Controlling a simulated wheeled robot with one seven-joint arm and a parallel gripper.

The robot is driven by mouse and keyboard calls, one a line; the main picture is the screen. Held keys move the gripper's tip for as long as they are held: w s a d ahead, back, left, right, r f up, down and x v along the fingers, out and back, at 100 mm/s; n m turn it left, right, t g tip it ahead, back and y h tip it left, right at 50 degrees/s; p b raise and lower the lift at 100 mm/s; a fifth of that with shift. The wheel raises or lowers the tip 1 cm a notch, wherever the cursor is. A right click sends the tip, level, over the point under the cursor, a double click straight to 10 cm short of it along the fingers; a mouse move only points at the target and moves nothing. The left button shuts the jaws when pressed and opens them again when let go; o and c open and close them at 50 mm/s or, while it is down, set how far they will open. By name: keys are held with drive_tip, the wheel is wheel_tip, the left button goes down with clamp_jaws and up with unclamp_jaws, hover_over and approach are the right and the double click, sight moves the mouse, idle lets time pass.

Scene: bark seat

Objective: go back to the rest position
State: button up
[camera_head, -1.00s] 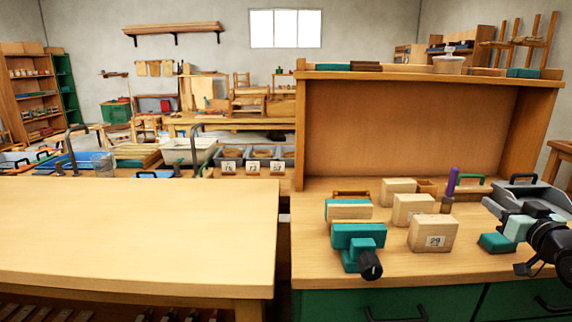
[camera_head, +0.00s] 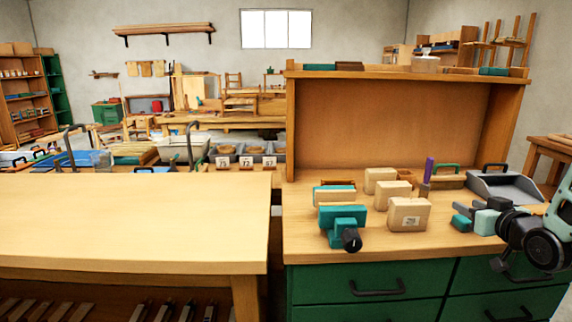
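My gripper (camera_head: 474,218) is at the right of the head view, low over the right part of the workbench (camera_head: 440,240). Its teal and grey end points left, and my arm comes in from the right edge. The gap between its fingers is not clear from this side, and I see no object held in it. It is apart from the wooden blocks to its left. The nearest is a pale block with a label (camera_head: 408,215).
A teal vise with a black knob (camera_head: 343,225), more blocks and a purple-handled tool (camera_head: 428,170) stand on the bench. A grey dustpan-like tray (camera_head: 510,186) lies behind my gripper. The left table (camera_head: 130,220) is bare. Green drawers (camera_head: 370,285) are below.

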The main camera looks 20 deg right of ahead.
drive_tip(key=w+a+f+n+g+y, duration=0.1)
drive_tip(key=w+a+f+g, duration=0.2)
drive_tip(key=a, duration=0.5)
drive_tip(key=s+a+f+n+g+y, duration=0.1)
drive_tip(key=s+a+g, duration=0.4)
drive_tip(key=a, duration=0.3)
drive_tip(key=s+a+g+y, duration=0.1)
drive_tip(key=s+a+g, duration=0.4)
drive_tip(key=a, duration=0.4)
drive_tip(key=s+a+r+n+g+p, duration=0.1)
drive_tip(key=s+a+r+n+p, duration=0.2)
drive_tip(key=s+a, duration=0.4)
drive_tip(key=s+a+r+n+g+p, duration=0.1)
drive_tip(key=s+a+r+n+p, duration=0.2)
drive_tip(key=s+a, duration=0.5)
drive_tip(key=a+r+n, duration=0.1)
drive_tip(key=a+r, duration=0.1)
drive_tip(key=a, duration=0.1)
drive_tip(key=shift+a+r+n+y+p, duration=0.3)
drive_tip(key=shift+a+r+y, duration=0.05)
drive_tip(key=shift+y, duration=0.05)
